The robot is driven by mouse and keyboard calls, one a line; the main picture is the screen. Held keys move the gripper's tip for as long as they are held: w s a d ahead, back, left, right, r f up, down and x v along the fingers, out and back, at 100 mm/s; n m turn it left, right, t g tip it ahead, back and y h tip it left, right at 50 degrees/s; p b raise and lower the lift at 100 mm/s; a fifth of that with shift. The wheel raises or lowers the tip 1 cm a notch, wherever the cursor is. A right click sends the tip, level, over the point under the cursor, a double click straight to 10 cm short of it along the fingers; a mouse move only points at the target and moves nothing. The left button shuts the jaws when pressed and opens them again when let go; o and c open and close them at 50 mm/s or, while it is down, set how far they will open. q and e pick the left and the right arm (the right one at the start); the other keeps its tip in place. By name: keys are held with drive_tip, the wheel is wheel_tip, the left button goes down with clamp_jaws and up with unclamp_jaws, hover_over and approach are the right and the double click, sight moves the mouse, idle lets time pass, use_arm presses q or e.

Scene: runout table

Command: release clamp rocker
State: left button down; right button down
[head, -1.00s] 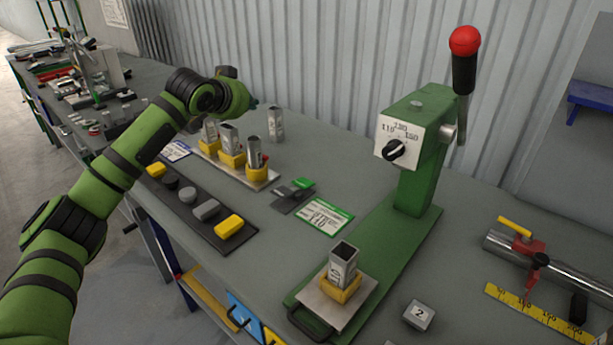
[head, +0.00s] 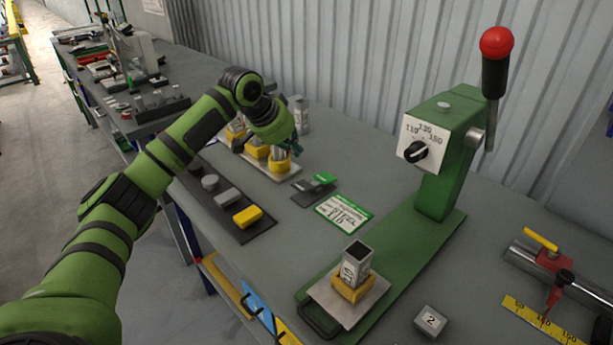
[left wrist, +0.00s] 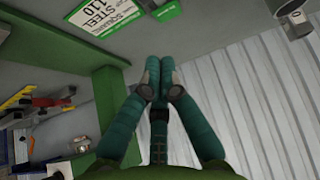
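A red clamp (head: 557,292) with a yellow lever (head: 540,239) and a black knob sits on a metal tube (head: 530,262) at the right edge of the head view. It also shows small at the left of the left wrist view, where the red part (left wrist: 48,102) is seen. I cannot tell which part is the rocker. My left gripper (head: 296,146) is far left of it, above the bench near the yellow holders. In the left wrist view its teal fingers (left wrist: 160,82) come together at the tips with nothing seen between them. My right gripper is in neither view.
A green press (head: 440,185) with a red-knobbed lever (head: 496,45) stands between my left gripper and the clamp. A square tube (head: 356,262) stands in a yellow holder on its plate. A numbered block (head: 430,320) and yellow ruler (head: 530,318) lie in front.

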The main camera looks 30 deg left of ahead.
use_arm(q)
drive_tip(key=p, duration=0.2)
hover_over(306, 187)
drive_tip(key=f, duration=0.4)
drive_tip(key=w+f, duration=0.1)
drive_tip(key=f, duration=0.2)
drive_tip(key=shift+d, duration=0.25)
drive_tip(key=shift+s+a+f+p, duration=0.1)
drive_tip(key=shift+s+f+p, duration=0.1)
drive_tip(key=shift+f, duration=0.45)
drive_tip(key=shift+s+a+f+p, duration=0.1)
drive_tip(key=shift+s+f+p, duration=0.1)
drive_tip(key=shift+f, duration=0.4)
drive_tip(key=shift+s+f, duration=0.15)
drive_tip(key=shift+f, duration=0.5)
drive_tip(key=shift+f, duration=0.1)
